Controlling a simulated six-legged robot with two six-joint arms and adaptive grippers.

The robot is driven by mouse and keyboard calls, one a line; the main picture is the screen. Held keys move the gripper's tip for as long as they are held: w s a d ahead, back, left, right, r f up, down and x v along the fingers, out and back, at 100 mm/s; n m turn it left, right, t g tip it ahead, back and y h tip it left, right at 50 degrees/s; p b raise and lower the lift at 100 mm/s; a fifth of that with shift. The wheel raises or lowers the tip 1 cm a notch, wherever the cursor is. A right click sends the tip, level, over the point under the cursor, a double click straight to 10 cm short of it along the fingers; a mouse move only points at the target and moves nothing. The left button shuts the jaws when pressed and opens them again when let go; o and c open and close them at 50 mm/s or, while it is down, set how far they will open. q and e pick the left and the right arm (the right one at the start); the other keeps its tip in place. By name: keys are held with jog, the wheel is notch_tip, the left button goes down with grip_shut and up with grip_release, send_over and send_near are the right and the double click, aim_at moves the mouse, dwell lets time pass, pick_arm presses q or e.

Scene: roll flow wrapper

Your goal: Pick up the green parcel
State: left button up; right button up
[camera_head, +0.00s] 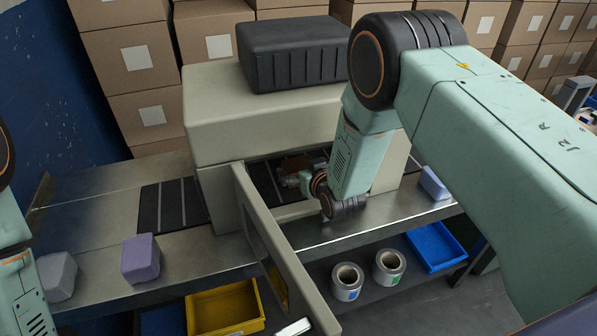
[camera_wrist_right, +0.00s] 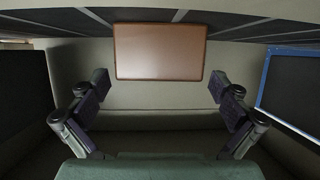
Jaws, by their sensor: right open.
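No green parcel shows clearly in either view. A brown, flat-faced block (camera_head: 297,163) lies inside the wrapper's open housing on the dark slatted belt. It also shows in the right wrist view (camera_wrist_right: 160,50), ahead of the fingers. My right gripper (camera_head: 293,181) reaches into the housing close to the block, partly hidden by its own wrist. In the right wrist view my gripper (camera_wrist_right: 159,84) is open, its two fingers wide apart with nothing between them. The block lies just beyond the fingertips. My left arm shows at the left edge, but its gripper is out of view.
A purple parcel (camera_head: 140,258) and a grey parcel (camera_head: 57,276) sit on the metal bench at left; a lavender one (camera_head: 433,184) is at right. The opened guard door (camera_head: 283,252) juts forward. Below are a yellow bin (camera_head: 225,310), blue bin (camera_head: 436,246) and two rolls (camera_head: 347,281).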

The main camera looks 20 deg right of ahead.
jog(key=shift+w+d+f, duration=0.15)
jog(key=shift+w, duration=0.1)
jog(key=shift+c, duration=0.2)
jog(key=shift+a, duration=0.25)
jog(key=shift+c, duration=0.8)
jog(key=shift+d, duration=0.2)
jog(key=c, duration=0.6)
jog(key=shift+a, duration=0.1)
jog(key=c, duration=0.6)
